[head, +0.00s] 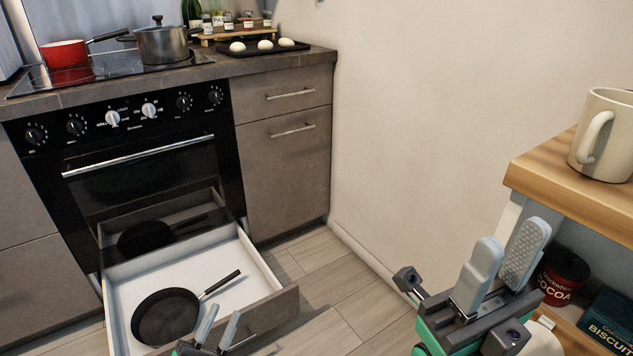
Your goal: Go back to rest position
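My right gripper (511,243) is at the lower right, with its two pale grey fingers pointing up and a gap between them. It is open and empty, in front of the wooden shelf unit. My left gripper (222,315) shows only at the bottom edge, in front of the open drawer. Its two fingertips stand apart with nothing visible between them. The rest of the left gripper is cut off by the frame.
The white drawer (262,292) under the oven (150,180) is pulled out, holding a black frying pan (165,317). The wooden shelf unit (570,190) at the right bears a mug (607,140), with a cocoa tin (563,275) and biscuit box (610,322) below. Floor (335,285) between is clear.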

